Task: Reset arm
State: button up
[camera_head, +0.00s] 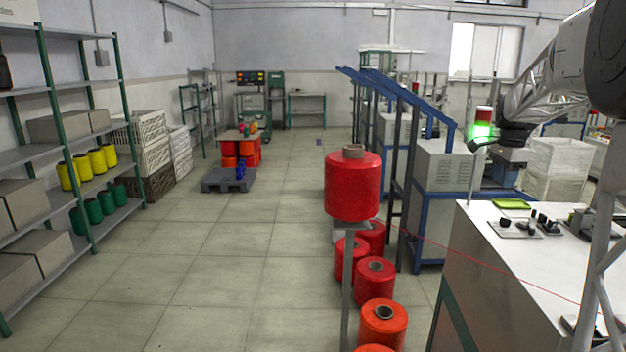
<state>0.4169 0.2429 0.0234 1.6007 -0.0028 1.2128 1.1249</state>
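My arm reaches in from the upper right, and its wrist sits above the far end of the white-topped table (515,270). My gripper (478,145) is small at the arm's left end, in front of a glowing green and red signal light (483,118). Its fingers are too small and mixed with the glow to tell whether they are open or shut. A large red bobbin (352,190) sits on a stand (348,270) left of the table. A thin red thread (480,260) runs from near it across the table to the right.
Several red and orange bobbins (376,280) stand on the floor beside the table. Small black fixtures (545,225) and a green tray (511,204) lie on the tabletop. A blue-framed machine (440,170) stands behind.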

jog(key=s+a+n+t, duration=0.1)
jog(key=s+a+n, duration=0.8)
jog(key=s+a, duration=1.4)
jog(key=s+a+f+n, duration=0.2)
jog(key=s+a+f, duration=0.1)
jog(key=s, duration=0.5)
jog(key=s+a+f+n, duration=0.3)
jog(key=s+a+f, duration=0.1)
jog(key=s, duration=0.4)
jog(key=s+a+f+n, duration=0.3)
jog(key=s+f, duration=0.1)
jog(key=s, duration=0.4)
jog(key=shift+a+f+t, duration=0.2)
jog(key=shift+a+t, duration=0.1)
jog(key=shift+t, duration=0.1)
jog(key=shift+c, duration=0.2)
